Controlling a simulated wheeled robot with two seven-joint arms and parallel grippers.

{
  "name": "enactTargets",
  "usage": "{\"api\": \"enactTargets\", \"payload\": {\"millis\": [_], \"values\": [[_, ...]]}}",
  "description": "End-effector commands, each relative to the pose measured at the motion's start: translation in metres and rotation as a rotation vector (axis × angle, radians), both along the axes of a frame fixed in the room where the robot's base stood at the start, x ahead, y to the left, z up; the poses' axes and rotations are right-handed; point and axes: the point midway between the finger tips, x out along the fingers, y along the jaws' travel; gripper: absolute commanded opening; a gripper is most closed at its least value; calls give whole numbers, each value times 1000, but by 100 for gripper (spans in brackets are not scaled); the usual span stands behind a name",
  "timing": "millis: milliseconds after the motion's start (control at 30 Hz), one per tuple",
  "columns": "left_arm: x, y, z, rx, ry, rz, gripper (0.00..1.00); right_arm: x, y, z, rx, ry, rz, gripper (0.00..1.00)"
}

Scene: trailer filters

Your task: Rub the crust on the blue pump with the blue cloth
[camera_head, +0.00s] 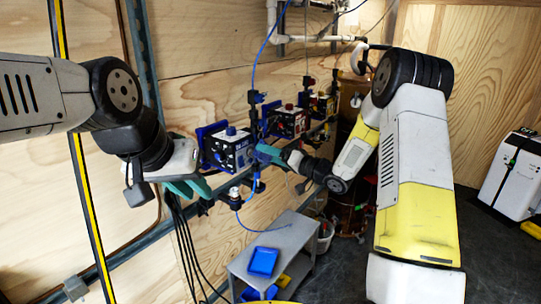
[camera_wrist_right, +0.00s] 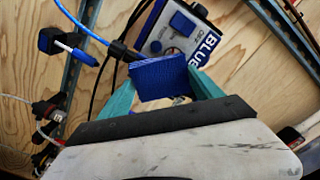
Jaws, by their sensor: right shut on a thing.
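The blue pump (camera_head: 228,152), a white and blue box, is mounted on the wall rail in the head view. Its face with "BLUE" lettering also shows in the right wrist view (camera_wrist_right: 205,42). My right gripper (camera_head: 262,151) is at the pump's right side. In the right wrist view it is shut on the blue cloth (camera_wrist_right: 160,78), a small block-like pad between the teal fingertips. The cloth overlaps the pump's lower edge in that view; I cannot tell whether they touch. I cannot make out the crust. My left gripper (camera_head: 188,188) is left of and below the pump, its fingers partly hidden.
A red-marked pump (camera_head: 288,122) and a yellow one (camera_head: 322,104) sit further along the rail. Blue tubing and black cables hang around the pumps. A grey cart (camera_head: 285,246) with a blue tray (camera_head: 263,262) stands below. A white case (camera_head: 510,175) is at the right.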

Motion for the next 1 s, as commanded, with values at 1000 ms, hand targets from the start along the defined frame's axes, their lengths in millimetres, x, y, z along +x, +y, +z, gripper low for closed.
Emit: {"api": "enactTargets", "payload": {"millis": [1000], "values": [[0, 0, 0, 0, 0, 0, 24, 10, 15, 0, 0, 0, 0, 42]]}}
